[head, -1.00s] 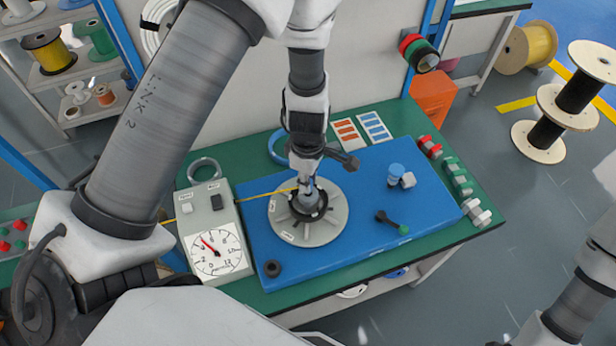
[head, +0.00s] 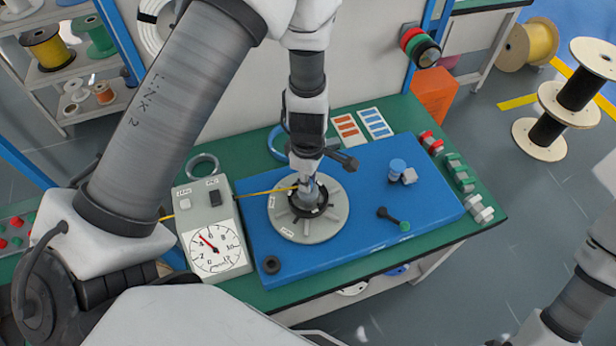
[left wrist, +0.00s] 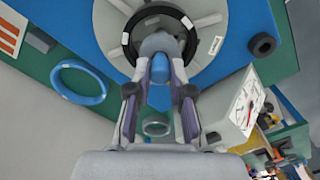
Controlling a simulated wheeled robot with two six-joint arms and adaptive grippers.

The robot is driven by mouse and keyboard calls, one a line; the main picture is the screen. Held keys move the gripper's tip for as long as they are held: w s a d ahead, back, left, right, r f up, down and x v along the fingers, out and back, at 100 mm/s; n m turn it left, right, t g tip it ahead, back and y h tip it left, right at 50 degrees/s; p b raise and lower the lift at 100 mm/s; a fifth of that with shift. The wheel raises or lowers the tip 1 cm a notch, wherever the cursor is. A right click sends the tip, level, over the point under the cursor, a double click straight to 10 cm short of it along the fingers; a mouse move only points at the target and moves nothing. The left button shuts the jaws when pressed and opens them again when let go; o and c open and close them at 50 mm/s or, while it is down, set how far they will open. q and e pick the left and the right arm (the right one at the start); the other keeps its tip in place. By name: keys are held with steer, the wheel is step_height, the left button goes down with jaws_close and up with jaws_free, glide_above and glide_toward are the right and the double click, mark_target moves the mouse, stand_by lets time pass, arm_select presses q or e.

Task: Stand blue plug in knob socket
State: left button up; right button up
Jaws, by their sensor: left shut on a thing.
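My left gripper (head: 307,188) points down over the round grey dial (head: 330,229) on the blue board. Its fingers, seen in the left wrist view (left wrist: 160,80), are shut on the blue plug (left wrist: 160,68), which shows as a blue piece with a grey rounded part beyond it. The plug is over the dark ring (left wrist: 132,50) at the dial's middle. I cannot tell whether its lower end is inside the ring or above it. My right gripper is out of the picture.
A gauge box (head: 215,230) stands left of the blue board (head: 370,240), with a yellow cable (head: 265,192) beside it.

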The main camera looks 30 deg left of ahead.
arm_select(q)
steer(key=shift+f, duration=0.25)
steer(key=o, duration=0.9)
steer(key=shift+o, duration=0.2)
step_height(320, 180, up, 8)
steer(key=p, duration=0.8)
steer(key=shift+r, duration=0.15)
steer(key=shift+f, duration=0.2)
